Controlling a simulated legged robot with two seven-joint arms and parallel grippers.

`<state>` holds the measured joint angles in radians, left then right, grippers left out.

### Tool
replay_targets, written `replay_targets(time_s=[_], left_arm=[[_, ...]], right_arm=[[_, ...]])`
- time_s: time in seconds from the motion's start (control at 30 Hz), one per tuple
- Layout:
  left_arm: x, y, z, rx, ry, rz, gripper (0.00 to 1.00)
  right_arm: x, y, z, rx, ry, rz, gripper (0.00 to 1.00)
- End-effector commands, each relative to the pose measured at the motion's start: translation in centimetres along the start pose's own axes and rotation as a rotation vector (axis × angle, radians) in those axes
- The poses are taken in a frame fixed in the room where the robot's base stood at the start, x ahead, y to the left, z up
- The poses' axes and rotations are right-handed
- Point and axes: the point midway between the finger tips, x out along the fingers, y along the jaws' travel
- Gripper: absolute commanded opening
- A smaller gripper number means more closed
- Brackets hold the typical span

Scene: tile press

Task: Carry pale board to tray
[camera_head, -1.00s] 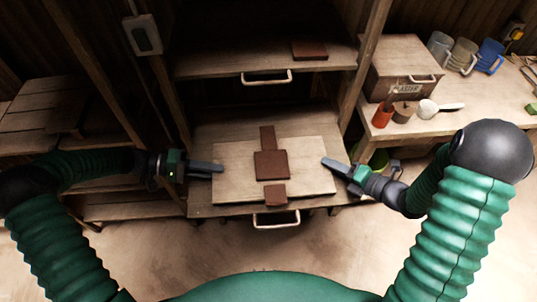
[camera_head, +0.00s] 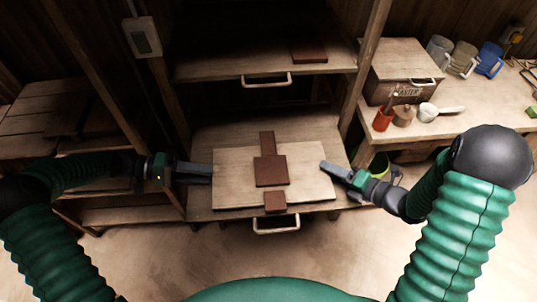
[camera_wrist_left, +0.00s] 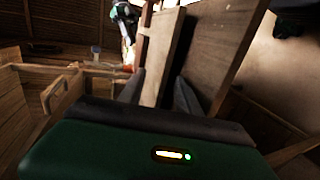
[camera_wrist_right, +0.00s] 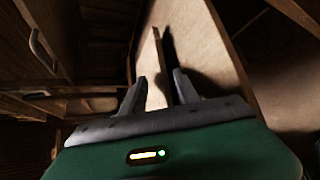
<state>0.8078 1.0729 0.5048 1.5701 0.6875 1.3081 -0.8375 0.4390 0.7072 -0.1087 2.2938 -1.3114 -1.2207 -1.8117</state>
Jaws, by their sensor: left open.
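The pale board (camera_head: 230,180) lies flat on a lower wooden shelf with a front handle (camera_head: 277,229). Dark red-brown tiles rest along its middle: a narrow one (camera_head: 268,143), a square one (camera_head: 271,171) and a small one (camera_head: 275,202) at the front edge. My left gripper (camera_head: 211,173) is open at the board's left edge. In the left wrist view its fingers (camera_wrist_left: 160,92) stand apart with a board edge between them. My right gripper (camera_head: 323,164) is at the right edge; its fingers (camera_wrist_right: 160,88) stand apart on either side of a thin edge. I cannot tell which surface is the tray.
An upper shelf (camera_head: 215,66) above the board holds a dark tile (camera_head: 309,50). Wooden posts flank the shelves. Open floor lies in front.

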Motion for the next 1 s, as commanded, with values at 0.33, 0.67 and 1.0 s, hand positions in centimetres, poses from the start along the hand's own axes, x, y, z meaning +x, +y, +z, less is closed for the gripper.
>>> replay_targets(time_s=[0.33, 0.67, 1.0], left_arm=[[-7.8, 0.0, -0.1, 0.001, 0.001, 0.002, 0.40], [-8.6, 0.1, 0.1, 0.001, -0.002, 0.003, 0.40], [-8.6, 0.0, 0.0, 0.001, -0.002, 0.003, 0.40]], right_arm=[[0.0, -0.1, 0.0, 0.001, -0.001, -0.004, 0.42], [-4.2, -0.1, 0.1, -0.001, -0.006, -0.005, 0.42], [-11.3, 0.0, 0.0, -0.001, -0.003, -0.004, 0.42]])
